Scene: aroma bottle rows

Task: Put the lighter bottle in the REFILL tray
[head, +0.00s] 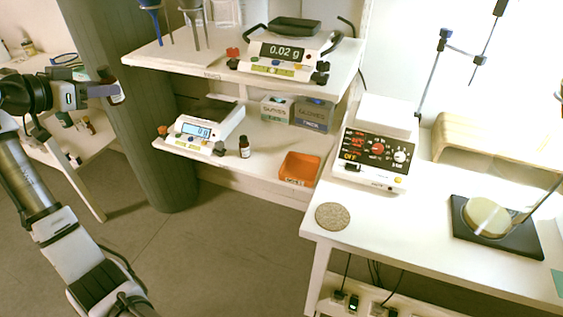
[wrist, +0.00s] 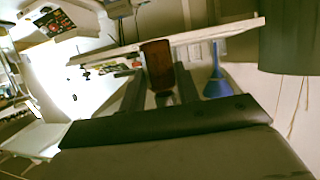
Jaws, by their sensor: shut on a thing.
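A small dark brown bottle (head: 117,92) with a white label is in my gripper (head: 106,90), held up in the air at the left in the head view. An amber-brown body, apparently this bottle (wrist: 158,66), also shows in the wrist view. A second dark bottle (head: 244,148) with a pale label stands upright on the lower shelf, right of a balance. An orange tray (head: 299,169) sits at the right end of that shelf and looks empty. Its front label is too small to read.
The lower balance (head: 203,131) reads 0 g, with nothing clearly on its pan. An upper-shelf balance (head: 283,58) reads 0.02 g. Glove boxes (head: 311,113) stand behind the orange tray. A white bench (head: 400,225) with an instrument lies right. A grey-green column (head: 150,130) stands behind my gripper.

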